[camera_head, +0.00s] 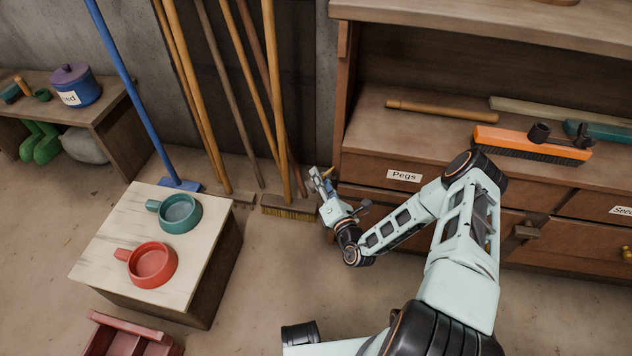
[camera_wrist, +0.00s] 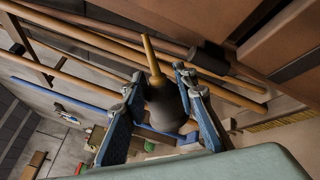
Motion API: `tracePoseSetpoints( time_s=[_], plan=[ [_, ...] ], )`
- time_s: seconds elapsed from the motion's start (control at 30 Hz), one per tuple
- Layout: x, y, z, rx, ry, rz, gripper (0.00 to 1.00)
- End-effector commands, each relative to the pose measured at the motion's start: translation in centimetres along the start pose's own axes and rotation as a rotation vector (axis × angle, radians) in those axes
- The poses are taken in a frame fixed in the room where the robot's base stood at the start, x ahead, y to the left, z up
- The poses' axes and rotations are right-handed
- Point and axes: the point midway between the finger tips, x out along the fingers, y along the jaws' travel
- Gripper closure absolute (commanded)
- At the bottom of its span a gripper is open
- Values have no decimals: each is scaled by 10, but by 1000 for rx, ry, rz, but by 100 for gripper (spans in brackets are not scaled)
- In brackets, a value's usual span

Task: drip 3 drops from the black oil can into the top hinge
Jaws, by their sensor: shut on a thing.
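The black oil can (camera_wrist: 166,106) with its long brass spout (camera_wrist: 152,56) is between the two blue-grey fingers of my gripper (camera_wrist: 160,82) in the wrist view. The gripper is shut on the can's dark body, and the spout points away from the wrist camera. In the head view my gripper (camera_head: 322,182) is in front of the left end of the wooden cabinet, near the leaning poles; the can is mostly hidden there. I cannot make out the top hinge in either view.
The wooden cabinet (camera_head: 420,142) with a Pegs label and an orange brush (camera_head: 530,146) on its shelf is at right. Brooms and poles (camera_head: 273,100) lean on the wall close to my gripper. A low block (camera_head: 100,240) at left holds a teal cup (camera_head: 180,212) and a red cup (camera_head: 150,266).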

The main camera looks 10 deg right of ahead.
Motion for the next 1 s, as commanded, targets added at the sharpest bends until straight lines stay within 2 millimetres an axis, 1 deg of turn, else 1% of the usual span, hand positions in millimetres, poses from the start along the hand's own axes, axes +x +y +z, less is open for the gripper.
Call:
tracePoseSetpoints(
  time_s=[0.03,0.17,0.57,1.0],
  plan=[
    [0,3,1,-1,0,3,100],
    [0,3,1,-2,0,2,100],
    [-1,-3,0,-3,-1,2,100],
    [-1,-2,1,25,0,2,100]
  ],
)
